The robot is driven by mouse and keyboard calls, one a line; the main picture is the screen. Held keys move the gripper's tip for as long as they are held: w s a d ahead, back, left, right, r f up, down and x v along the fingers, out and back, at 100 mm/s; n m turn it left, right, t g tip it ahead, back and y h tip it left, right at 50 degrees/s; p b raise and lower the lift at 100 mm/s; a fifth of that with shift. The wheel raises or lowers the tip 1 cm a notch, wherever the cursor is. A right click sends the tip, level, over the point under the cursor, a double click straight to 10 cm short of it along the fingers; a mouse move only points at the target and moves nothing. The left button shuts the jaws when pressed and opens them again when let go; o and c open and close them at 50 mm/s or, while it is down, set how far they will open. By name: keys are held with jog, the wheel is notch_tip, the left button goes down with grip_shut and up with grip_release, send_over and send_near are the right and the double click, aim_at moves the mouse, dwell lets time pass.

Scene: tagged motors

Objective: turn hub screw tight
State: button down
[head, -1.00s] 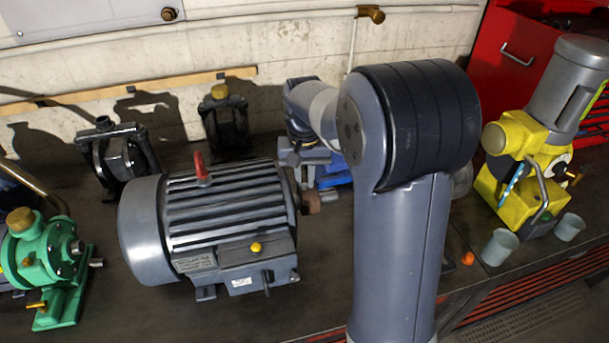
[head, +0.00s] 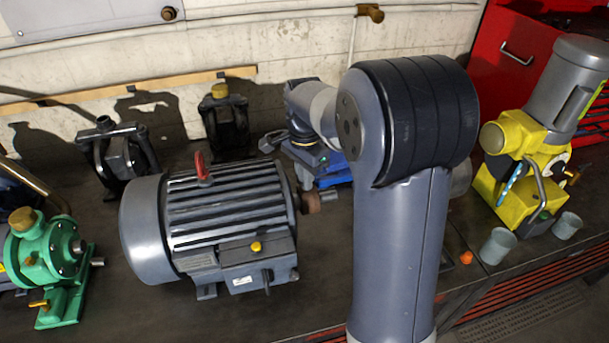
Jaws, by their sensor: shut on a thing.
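The large grey motor (head: 215,225) lies on its side on the dark bench, with a red lifting eye on top and a yellow knob at its side. Its brown, rusty-looking hub (head: 312,203) sticks out at the right end. My gripper (head: 314,182) points down just behind and above the hub, partly covered by my arm. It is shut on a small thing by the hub. The fingertips and the held thing are too small and too hidden to make out. I cannot pick out the hub screw itself.
A green pump (head: 50,260) stands at the left. Two dark machines (head: 122,155) (head: 225,118) stand at the back. A yellow motor (head: 525,150) and two grey cups (head: 498,246) (head: 566,226) stand at the right. Something blue (head: 338,178) lies behind my gripper.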

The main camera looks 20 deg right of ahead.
jog(key=shift+w+r+m, duration=0.1)
jog(key=shift+r+m, duration=0.1)
jog(key=shift+m, duration=1)
jog(key=c, duration=1.4)
grip_release()
jog(key=shift+f, duration=0.15)
notch_tip(320, 180, up, 11)
jog(key=shift+f+b, duration=0.1)
jog(key=shift+b, duration=0.55)
notch_tip(320, 180, down, 11)
jog(key=shift+r+p, duration=0.1)
jog(key=shift+p, duration=0.55)
